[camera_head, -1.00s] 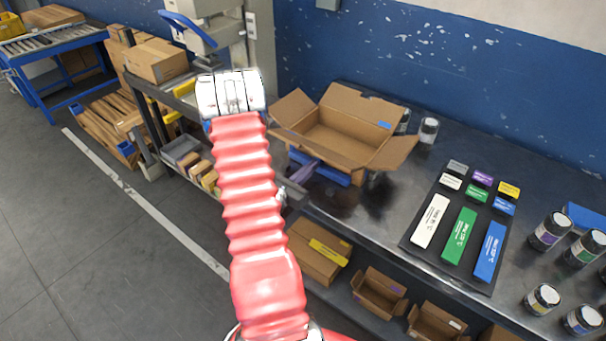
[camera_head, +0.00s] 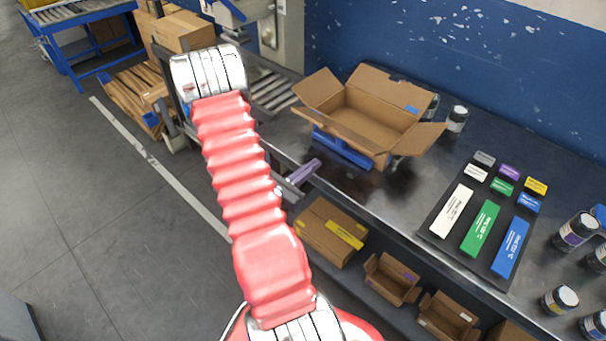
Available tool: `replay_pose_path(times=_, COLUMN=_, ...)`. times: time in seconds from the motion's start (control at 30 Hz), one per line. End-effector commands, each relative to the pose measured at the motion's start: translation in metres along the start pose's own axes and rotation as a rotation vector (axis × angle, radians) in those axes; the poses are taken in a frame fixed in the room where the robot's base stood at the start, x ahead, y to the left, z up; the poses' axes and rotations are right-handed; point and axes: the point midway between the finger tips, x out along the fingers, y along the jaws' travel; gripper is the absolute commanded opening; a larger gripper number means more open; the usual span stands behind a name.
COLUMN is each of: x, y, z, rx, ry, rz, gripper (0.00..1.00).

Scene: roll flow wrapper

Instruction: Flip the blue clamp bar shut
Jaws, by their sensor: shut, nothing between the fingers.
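The blue bar (camera_head: 224,12), which looks like the clamp bar, is at the top left on the pale grey machine (camera_head: 276,32). The frame's top edge cuts it off, so I cannot tell its full angle. My gripper (camera_head: 305,171) shows as purple fingers on a grey body, just right of my red arm. The fingers are together and empty, pointing up and right near the bench's front edge. The gripper is well to the right of and below the blue bar in the picture. My arm hides part of the machine's front.
A dark board (camera_head: 440,226) with coloured blocks and several jars (camera_head: 575,231) are on the bench at right. Small boxes (camera_head: 331,232) stand on the shelf below.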

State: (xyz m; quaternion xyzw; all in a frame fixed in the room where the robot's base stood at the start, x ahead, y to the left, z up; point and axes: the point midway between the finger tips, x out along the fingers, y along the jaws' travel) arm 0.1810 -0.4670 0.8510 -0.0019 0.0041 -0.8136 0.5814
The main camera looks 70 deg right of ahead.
Motion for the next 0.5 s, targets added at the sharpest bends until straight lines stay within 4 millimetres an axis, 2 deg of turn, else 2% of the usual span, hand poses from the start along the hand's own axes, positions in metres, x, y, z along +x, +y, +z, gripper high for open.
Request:
replay_pose_path(times=0.23, x=-0.028, y=0.001, z=0.000, rx=-0.001, ry=0.000, rz=0.002, gripper=0.00)
replay_pose_path(times=0.5, x=-0.038, y=-0.001, z=0.000, rx=0.000, ry=-0.001, rz=-0.001, gripper=0.00)
